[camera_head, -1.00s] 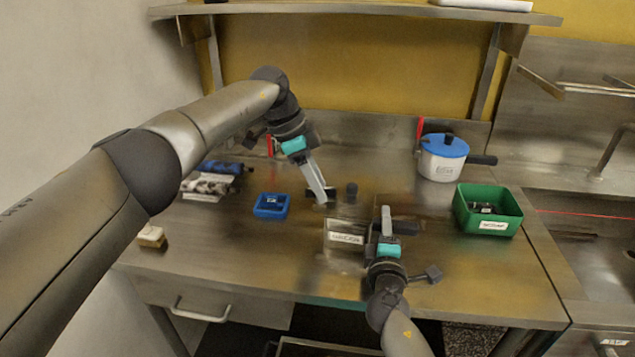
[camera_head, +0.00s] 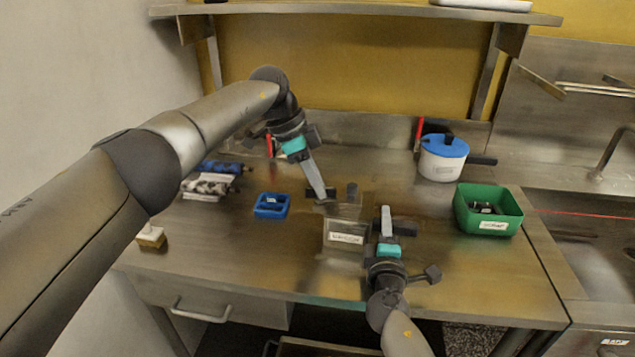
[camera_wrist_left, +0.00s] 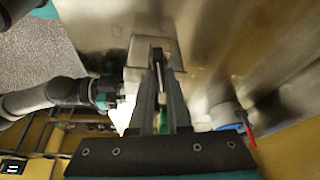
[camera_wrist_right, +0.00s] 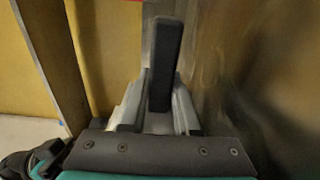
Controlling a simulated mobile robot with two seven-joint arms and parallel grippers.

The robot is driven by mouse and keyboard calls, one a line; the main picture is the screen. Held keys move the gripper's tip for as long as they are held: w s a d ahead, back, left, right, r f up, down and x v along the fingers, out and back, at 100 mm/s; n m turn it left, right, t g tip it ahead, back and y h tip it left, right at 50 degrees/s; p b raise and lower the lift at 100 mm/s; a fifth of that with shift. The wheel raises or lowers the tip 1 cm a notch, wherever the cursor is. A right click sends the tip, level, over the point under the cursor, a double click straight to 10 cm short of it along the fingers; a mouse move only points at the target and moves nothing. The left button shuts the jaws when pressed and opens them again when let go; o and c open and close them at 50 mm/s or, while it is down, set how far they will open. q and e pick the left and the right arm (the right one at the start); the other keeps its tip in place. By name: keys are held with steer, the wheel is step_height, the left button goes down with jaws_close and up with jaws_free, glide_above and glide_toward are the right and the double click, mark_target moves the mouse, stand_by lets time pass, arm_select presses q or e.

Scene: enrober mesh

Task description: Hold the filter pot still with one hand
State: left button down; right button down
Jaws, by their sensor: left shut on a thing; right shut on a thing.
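My left gripper (camera_head: 323,194) is shut on a small dark piece (camera_head: 313,193) above the middle of the steel table. The left wrist view shows a narrow dark piece (camera_wrist_left: 158,55) between its fingers. My right gripper (camera_head: 386,214) is shut on a dark bar (camera_head: 405,228), right of a labelled box (camera_head: 345,234). The right wrist view shows this black bar (camera_wrist_right: 165,65) upright between the fingers. A white pot with a blue lid (camera_head: 442,158) and dark handle stands at the back right, apart from both grippers. I cannot tell which item is the filter pot.
A small dark piece (camera_head: 352,191) is right of my left gripper. A blue tray (camera_head: 271,206) lies left. A green bin (camera_head: 488,209) with dark items stands right, before the sink. A brush-like block (camera_head: 151,236) is at the left edge. The front right table (camera_head: 490,280) is clear.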

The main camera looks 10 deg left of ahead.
arm_select(q)
steer(key=shift+m, duration=0.5)
steer(key=c, duration=0.9)
jaws_free()
steer(key=v, duration=1.2)
steer(key=shift+w+r, duration=0.1)
steer(key=shift+w, duration=0.1)
